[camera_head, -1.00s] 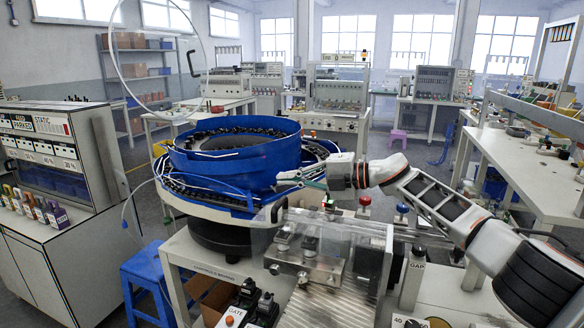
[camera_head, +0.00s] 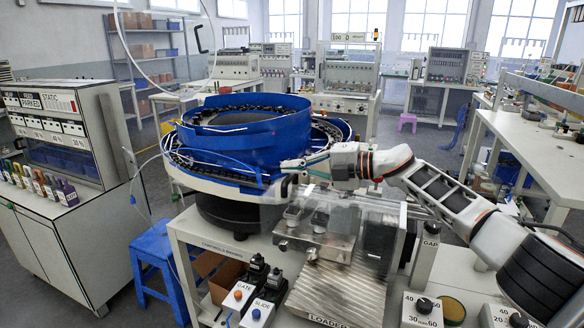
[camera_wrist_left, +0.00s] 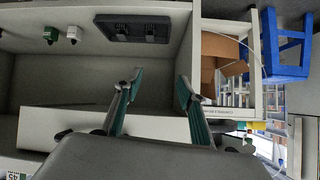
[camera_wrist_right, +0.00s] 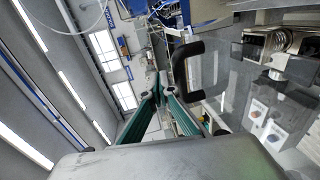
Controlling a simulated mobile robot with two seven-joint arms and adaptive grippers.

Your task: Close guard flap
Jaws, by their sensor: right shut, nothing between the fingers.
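A clear guard flap (camera_head: 340,203) stands over the metal track unit in front of the blue feeder bowl (camera_head: 245,135). Its outline is faint, and I cannot tell its exact angle. In the right wrist view a black bar handle (camera_wrist_right: 187,70) is on the clear panel (camera_wrist_right: 228,85), close beside my fingers. My right gripper (camera_head: 288,167) is shut and empty at the bowl's front right edge, above the flap. It also shows in the right wrist view (camera_wrist_right: 158,88). My left gripper (camera_wrist_left: 160,82) is open and empty, and out of the head view.
A curved clear hood with a black handle (camera_head: 198,40) is raised above the bowl. GATE (camera_head: 238,296) and SLIDE (camera_head: 258,312) boxes sit on the front bench. A GAP post (camera_head: 427,250) stands right of the track. A blue stool (camera_head: 160,265) is at the left.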

